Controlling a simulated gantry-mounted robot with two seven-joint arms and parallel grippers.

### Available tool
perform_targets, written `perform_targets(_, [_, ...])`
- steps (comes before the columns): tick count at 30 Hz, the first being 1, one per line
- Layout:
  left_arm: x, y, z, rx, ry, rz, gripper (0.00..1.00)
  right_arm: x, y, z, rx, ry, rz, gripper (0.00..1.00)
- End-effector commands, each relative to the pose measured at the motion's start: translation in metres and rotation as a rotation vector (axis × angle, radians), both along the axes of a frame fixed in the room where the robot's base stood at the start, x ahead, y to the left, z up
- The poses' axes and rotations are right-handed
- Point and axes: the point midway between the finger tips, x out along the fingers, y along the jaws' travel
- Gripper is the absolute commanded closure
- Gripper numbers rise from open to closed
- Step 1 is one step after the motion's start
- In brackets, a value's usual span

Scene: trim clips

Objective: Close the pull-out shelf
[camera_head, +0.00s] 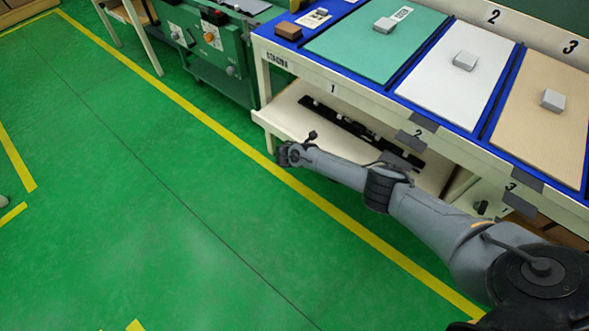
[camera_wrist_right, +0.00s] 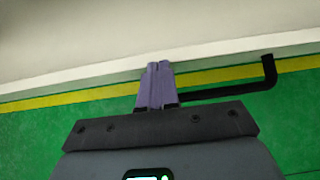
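The pull-out shelf (camera_head: 287,118) is a cream board under the blue-topped table, and it sticks out past the table front at its left end. A long black strip with small parts lies on it. My right arm reaches in from the right. My right gripper (camera_head: 291,154) is at the shelf's front edge. In the right wrist view the purple fingers (camera_wrist_right: 156,86) are together with nothing seen between them, and their tips overlap the shelf's pale front edge (camera_wrist_right: 60,80). I cannot tell whether they touch it. My left gripper is not in view.
The table (camera_head: 425,125) carries green, white and tan panels with grey blocks. A green machine (camera_head: 205,45) stands to its left. A bent black rod (camera_wrist_right: 235,90) shows beside my fingers.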

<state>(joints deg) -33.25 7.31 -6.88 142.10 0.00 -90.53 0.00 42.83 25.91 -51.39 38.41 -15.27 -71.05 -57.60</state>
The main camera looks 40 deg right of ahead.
Motion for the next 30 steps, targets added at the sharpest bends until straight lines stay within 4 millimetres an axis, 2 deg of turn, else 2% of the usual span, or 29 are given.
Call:
perform_targets(1, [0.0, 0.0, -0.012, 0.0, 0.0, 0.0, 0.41, 0.001, -0.017, -0.006, -0.003, 0.002, -0.005, 1.0])
perform_targets(6, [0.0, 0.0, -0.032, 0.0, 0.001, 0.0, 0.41, 0.007, -0.057, -0.007, -0.002, 0.0, -0.004, 1.0])
perform_targets(12, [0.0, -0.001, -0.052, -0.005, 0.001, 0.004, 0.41, 0.012, -0.092, -0.006, -0.001, 0.001, -0.001, 1.0])
perform_targets(19, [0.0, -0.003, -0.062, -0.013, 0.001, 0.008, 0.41, 0.015, -0.113, -0.004, 0.0, 0.004, 0.001, 1.0])
perform_targets(30, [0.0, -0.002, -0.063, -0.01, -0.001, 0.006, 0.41, 0.015, -0.118, -0.002, 0.0, 0.004, 0.001, 1.0])
